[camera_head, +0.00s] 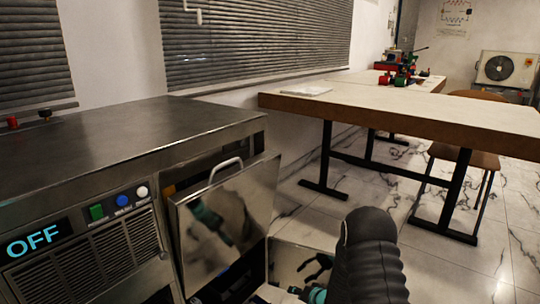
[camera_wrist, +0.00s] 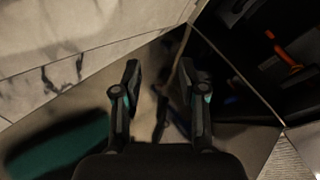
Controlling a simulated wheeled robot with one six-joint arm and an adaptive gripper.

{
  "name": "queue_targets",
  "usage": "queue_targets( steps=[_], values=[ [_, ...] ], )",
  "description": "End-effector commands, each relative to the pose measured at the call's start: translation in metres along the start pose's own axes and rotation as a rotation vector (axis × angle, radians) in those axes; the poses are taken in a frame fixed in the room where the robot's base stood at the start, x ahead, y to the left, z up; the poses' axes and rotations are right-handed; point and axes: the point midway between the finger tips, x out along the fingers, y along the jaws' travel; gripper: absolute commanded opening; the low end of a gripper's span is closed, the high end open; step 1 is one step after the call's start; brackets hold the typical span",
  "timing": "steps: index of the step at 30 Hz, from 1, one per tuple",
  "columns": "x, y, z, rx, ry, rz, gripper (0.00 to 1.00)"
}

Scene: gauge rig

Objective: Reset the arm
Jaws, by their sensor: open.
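My gripper (camera_wrist: 160,80) is open in the wrist view, with its two dark fingers apart and nothing seen between them. In the wrist view a dark space with an orange part (camera_wrist: 284,46) lies to the right of the fingers.
A long table (camera_head: 420,112) with black legs stands at the right, with red and green equipment (camera_head: 398,75) at its far end. A brown chair (camera_head: 465,155) is beside it. The marble floor (camera_head: 470,265) is open at the lower right.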

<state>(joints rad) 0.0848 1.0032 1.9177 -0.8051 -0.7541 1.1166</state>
Motion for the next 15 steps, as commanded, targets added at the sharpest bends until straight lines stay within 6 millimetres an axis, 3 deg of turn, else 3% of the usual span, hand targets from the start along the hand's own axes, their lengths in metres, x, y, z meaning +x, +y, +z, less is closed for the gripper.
queue_targets(
  steps=[6, 10, 15],
  values=[
    [-0.064, 0.029, -0.013, -0.199, -0.092, 0.343, 0.42],
    [-0.117, 0.028, -0.019, -0.281, -0.178, 0.499, 0.42],
    [-0.186, 0.012, -0.021, -0.34, -0.29, 0.629, 0.42]
  ],
)
